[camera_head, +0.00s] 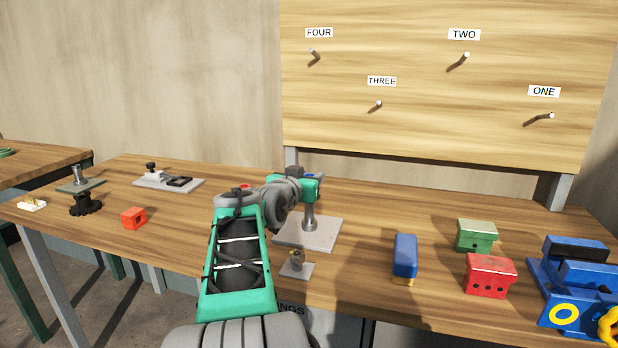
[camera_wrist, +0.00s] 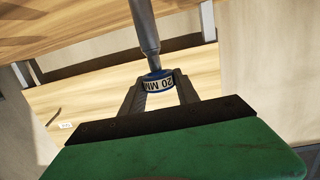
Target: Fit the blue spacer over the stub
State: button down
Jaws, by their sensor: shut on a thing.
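The blue spacer (camera_wrist: 158,74), a short ring with a "20 MM" label, sits between the two fingers of my gripper (camera_wrist: 160,92) in the wrist view. The grey post with the narrower stub (camera_wrist: 146,32) reaches from the picture's top to the spacer and lines up with it. I cannot tell whether the spacer is around the stub's tip or only against or in front of it. In the head view a small blue patch of the spacer (camera_head: 313,175) shows at my gripper (camera_head: 308,180), above the post (camera_head: 309,217) on its square grey plate (camera_head: 290,235).
A small stand (camera_head: 297,270) is in front of the plate. A blue block (camera_head: 404,252), green box (camera_head: 476,236), red box (camera_head: 490,278) and blue vise (camera_head: 577,295) stand to the right. A red cube (camera_head: 133,217) and toggle clamp (camera_head: 168,183) are left. The pegboard (camera_head: 420,60) rises behind.

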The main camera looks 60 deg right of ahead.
aim_at(308, 212)
jog(key=shift+f+b, duration=4.1)
jog(key=shift+f, duration=0.55)
jog(key=c, duration=1.2)
grip_release()
jog(key=o, duration=0.4)
jog(key=shift+f, duration=0.1)
jog(key=shift+f, duration=0.1)
jog(key=shift+a, duration=0.1)
jog(key=a, duration=0.2)
jog(key=a+r, duration=0.1)
jog(key=a, duration=0.2)
jog(key=a+p, duration=0.1)
jog(key=a, duration=0.1)
jog(key=shift+s+a+r, duration=0.25)
jog(key=shift+s+r, duration=0.05)
jog(key=shift+s, duration=0.1)
